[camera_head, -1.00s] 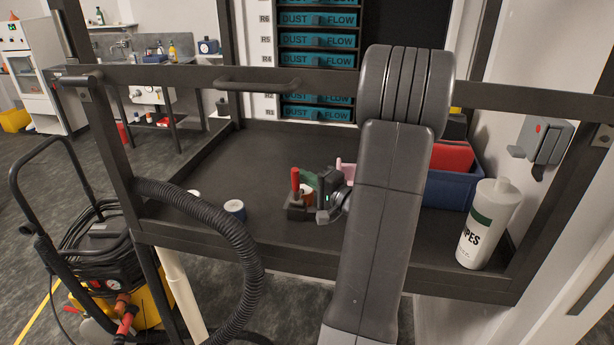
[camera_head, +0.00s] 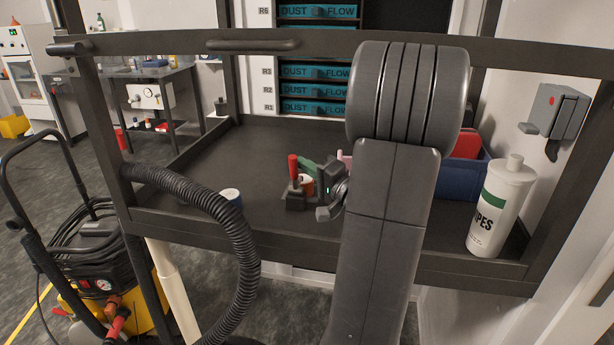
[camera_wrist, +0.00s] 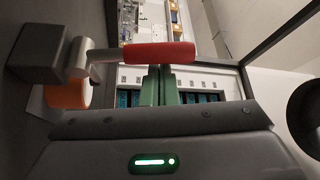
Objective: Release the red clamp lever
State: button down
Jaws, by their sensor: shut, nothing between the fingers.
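The red clamp lever (camera_head: 293,167) stands nearly upright on its dark clamp base (camera_head: 295,201) on the bench tray. In the wrist view its red grip (camera_wrist: 160,53) lies across the picture on a metal arm, joined to a grey block (camera_wrist: 38,53). My gripper (camera_head: 303,163) is just right of the lever, with its green fingers shut together and empty. In the wrist view the fingers (camera_wrist: 160,72) point at the middle of the red grip, their tips very close to it. I cannot tell whether they touch it.
An orange-and-white roll (camera_head: 307,184) sits beside the clamp, partly behind it. Another roll (camera_head: 231,197) stands to the left. A wipes bottle (camera_head: 499,208) and a blue bin (camera_head: 457,180) are at the right. A black hose (camera_head: 222,240) crosses the front left edge. The tray's left middle is clear.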

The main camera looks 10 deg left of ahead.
jog(key=s+b, duration=0.1)
jog(key=b, duration=0.1)
jog(key=s+b, duration=0.1)
jog(key=b, duration=0.2)
jog(key=shift+f+n, duration=0.25)
jog(key=shift+n, duration=0.15)
jog(key=shift+w+a+r, duration=0.1)
jog(key=shift+r, duration=0.05)
